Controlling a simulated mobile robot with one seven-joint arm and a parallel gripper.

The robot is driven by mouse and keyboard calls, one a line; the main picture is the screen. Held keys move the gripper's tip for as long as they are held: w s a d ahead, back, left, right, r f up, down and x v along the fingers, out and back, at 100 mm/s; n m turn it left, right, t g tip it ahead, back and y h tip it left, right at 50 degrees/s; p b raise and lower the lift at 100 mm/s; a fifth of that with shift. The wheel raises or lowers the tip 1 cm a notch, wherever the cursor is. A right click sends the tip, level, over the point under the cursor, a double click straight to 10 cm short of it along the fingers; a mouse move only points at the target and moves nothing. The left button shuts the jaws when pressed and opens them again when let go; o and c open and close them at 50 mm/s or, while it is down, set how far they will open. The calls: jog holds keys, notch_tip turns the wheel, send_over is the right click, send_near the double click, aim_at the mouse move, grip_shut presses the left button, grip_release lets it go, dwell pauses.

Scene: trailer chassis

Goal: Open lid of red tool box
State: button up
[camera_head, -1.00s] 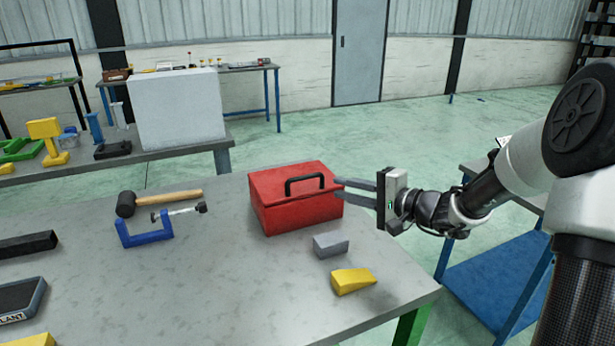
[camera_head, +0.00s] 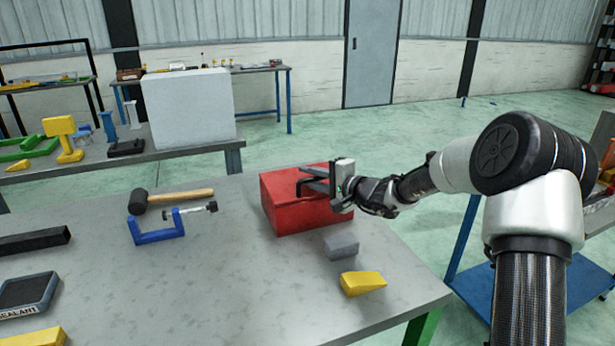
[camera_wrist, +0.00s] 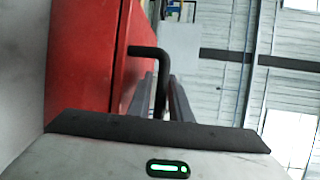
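The red tool box (camera_head: 287,215) stands on the grey workbench, and its lid (camera_head: 282,180) looks closed. My gripper (camera_head: 302,183) is over the lid at the black handle, with its fingers pointing left. In the wrist view, the red box (camera_wrist: 80,65) fills the left side. The black handle (camera_wrist: 147,50) rises from the lid and passes between my two fingers (camera_wrist: 160,90). The fingers stand apart, with a gap beside the handle, so they look open. In the head view my gripper mostly hides the handle.
A grey block (camera_head: 342,246) and a yellow wedge (camera_head: 362,283) lie in front of the box. A mallet (camera_head: 170,199) and a blue clamp (camera_head: 157,233) lie to its left. The front middle of the workbench (camera_head: 230,290) is clear.

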jog(key=shift+w+a, duration=0.2)
grip_shut()
